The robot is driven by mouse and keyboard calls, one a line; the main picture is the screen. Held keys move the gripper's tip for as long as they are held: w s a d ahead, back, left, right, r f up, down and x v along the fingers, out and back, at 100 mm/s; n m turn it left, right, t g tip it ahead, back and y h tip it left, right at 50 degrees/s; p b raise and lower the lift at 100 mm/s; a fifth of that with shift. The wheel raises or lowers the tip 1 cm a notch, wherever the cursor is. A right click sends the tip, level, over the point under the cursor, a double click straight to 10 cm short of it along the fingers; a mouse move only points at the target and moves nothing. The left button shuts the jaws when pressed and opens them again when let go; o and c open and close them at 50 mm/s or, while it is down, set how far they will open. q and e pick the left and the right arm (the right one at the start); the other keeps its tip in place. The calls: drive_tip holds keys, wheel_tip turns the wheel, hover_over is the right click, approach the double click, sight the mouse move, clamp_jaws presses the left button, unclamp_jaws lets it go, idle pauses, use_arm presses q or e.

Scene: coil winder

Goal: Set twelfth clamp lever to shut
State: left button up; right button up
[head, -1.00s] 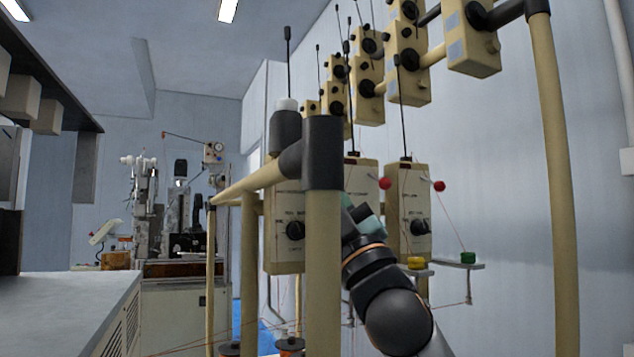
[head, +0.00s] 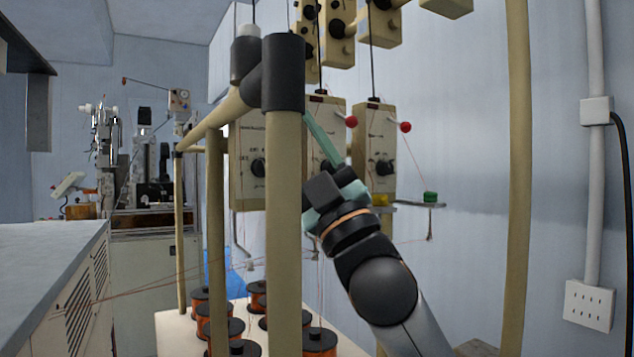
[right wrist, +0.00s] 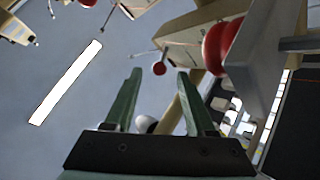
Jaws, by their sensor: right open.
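Cream tension boxes with black dials hang in a row; the nearest box (head: 371,150) and the one behind it (head: 325,125) each have a thin lever with a red ball, the near red ball (head: 405,127) and the far red ball (head: 351,122). I cannot tell which lever is the twelfth clamp lever. My right gripper (head: 322,135) is open and empty, its green fingers pointing up in front of the boxes. In the right wrist view, a red ball (right wrist: 160,68) shows between the fingertips (right wrist: 159,78), seemingly beyond them. My left gripper is out of view.
A cream post with a black joint (head: 284,75) stands close on the left of my right gripper. Another cream post (head: 516,180) stands at the right. Copper spools (head: 319,342) stand below.

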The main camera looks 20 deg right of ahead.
drive_tip(key=b+v, duration=0.1)
drive_tip(key=v, duration=0.7)
